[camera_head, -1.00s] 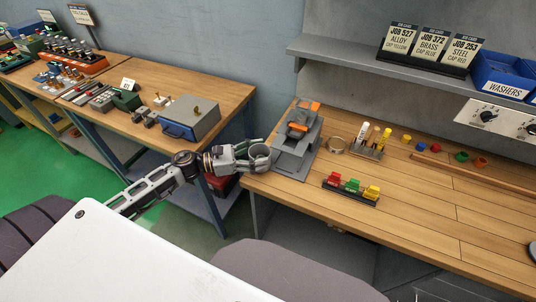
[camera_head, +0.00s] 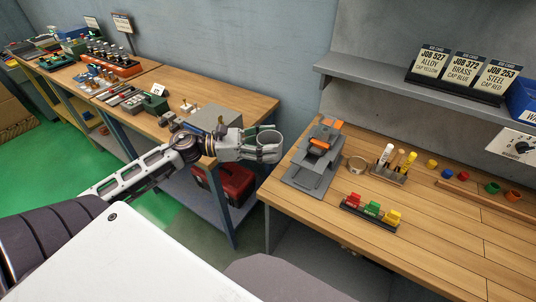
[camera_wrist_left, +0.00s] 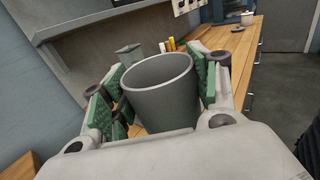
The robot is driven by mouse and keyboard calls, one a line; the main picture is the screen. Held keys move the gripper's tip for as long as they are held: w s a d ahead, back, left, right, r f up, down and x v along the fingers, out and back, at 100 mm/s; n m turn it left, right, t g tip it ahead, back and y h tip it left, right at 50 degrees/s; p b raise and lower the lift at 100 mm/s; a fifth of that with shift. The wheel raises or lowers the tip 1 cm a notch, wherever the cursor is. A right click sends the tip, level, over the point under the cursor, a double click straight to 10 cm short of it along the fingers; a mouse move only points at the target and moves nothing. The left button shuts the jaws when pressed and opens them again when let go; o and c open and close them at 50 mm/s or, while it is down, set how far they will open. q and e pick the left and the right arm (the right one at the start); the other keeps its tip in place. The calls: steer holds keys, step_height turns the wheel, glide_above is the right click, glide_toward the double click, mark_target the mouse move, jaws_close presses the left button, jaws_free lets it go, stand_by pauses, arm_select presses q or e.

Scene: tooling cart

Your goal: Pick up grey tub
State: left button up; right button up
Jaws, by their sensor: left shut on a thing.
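The grey tub (camera_head: 269,138) is a round, open-topped cup. My left gripper (camera_head: 262,148) is shut on it and holds it upright in the air, in the gap between the two benches. In the left wrist view the tub (camera_wrist_left: 160,95) sits between the green finger pads of my left gripper (camera_wrist_left: 158,92), and its inside looks empty. The lower part of the tub is hidden by the gripper in the wrist view. My right gripper is not in view.
A grey fixture with orange parts (camera_head: 312,165) stands at the left end of the right bench (camera_head: 440,245). A red toolbox (camera_head: 236,185) sits on the left bench's lower shelf.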

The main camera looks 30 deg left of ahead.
arm_select(q)
steer(key=shift+r, duration=1.25)
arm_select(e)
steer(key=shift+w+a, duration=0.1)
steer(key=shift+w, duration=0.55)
